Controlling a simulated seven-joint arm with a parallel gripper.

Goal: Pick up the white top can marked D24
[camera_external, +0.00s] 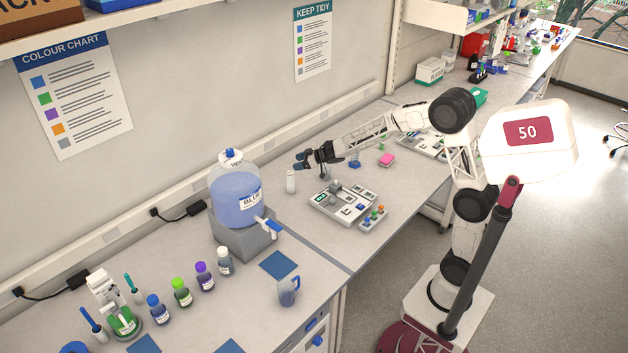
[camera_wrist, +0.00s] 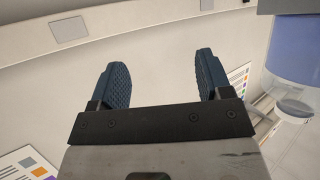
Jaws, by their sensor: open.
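A small white cylinder (camera_external: 291,182) stands upright on the bench, right of the big blue tank; any marking on it is too small to read, so I cannot tell if it is the D24 can. My gripper (camera_external: 303,160) is above the bench, a little above and right of this cylinder and apart from it. In the wrist view my gripper (camera_wrist: 158,75) has its two dark blue fingers spread wide with nothing between them. No can shows in the wrist view, which faces the wall.
A grey tray (camera_external: 320,205) with small parts lies below my gripper. The wall is close behind.

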